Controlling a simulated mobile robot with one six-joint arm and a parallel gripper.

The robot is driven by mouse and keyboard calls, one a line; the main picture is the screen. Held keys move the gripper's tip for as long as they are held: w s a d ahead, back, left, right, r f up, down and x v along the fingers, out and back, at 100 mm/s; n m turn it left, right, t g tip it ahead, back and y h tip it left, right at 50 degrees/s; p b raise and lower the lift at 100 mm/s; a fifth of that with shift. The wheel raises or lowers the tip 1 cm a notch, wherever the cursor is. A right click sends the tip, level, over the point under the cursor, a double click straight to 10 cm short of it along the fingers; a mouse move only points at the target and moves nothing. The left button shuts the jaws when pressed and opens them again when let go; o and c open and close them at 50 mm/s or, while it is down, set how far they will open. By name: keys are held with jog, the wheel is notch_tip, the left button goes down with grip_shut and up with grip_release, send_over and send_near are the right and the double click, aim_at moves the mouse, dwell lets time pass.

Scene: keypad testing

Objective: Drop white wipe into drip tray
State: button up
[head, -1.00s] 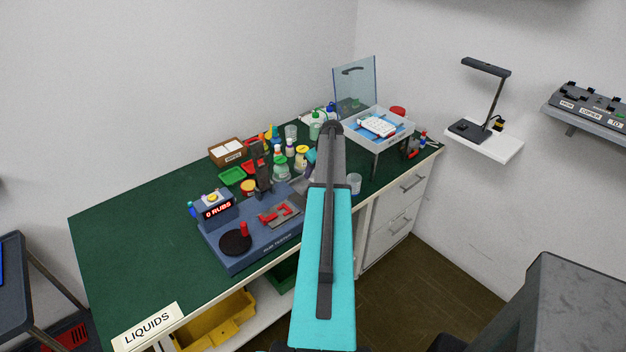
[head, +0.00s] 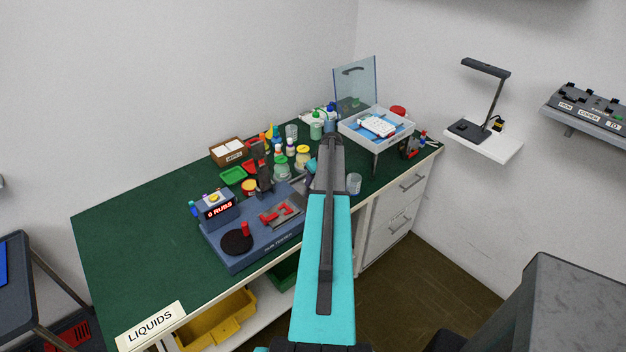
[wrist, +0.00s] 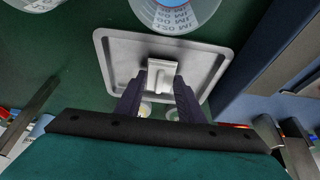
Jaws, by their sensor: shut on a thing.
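In the wrist view, my gripper (wrist: 161,90) is shut on a small folded white wipe (wrist: 162,76). The wipe is held between the fingertips, over the middle of a shallow silver drip tray (wrist: 116,62) on the dark green bench. I cannot tell how far the wipe is above the tray floor, or whether it touches it. In the head view my own arm hides most of the gripper, the wipe and the tray.
A graduated vessel (wrist: 177,12) stands just beyond the tray in the wrist view. In the head view, a rub tester (head: 250,240) reading 0 RUBS, several bottles, a wipes box (head: 227,152) and a raised white tray (head: 377,133) crowd the bench. The bench's left part is clear.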

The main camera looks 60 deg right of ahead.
jog(key=shift+f, duration=0.2)
jog(key=o, duration=0.9)
jog(key=shift+o, duration=0.2)
jog(key=shift+r, duration=0.15)
jog(key=b+v, duration=0.3)
jog(key=v, duration=0.9)
jog(key=shift+s, duration=0.25)
dwell(0.4)
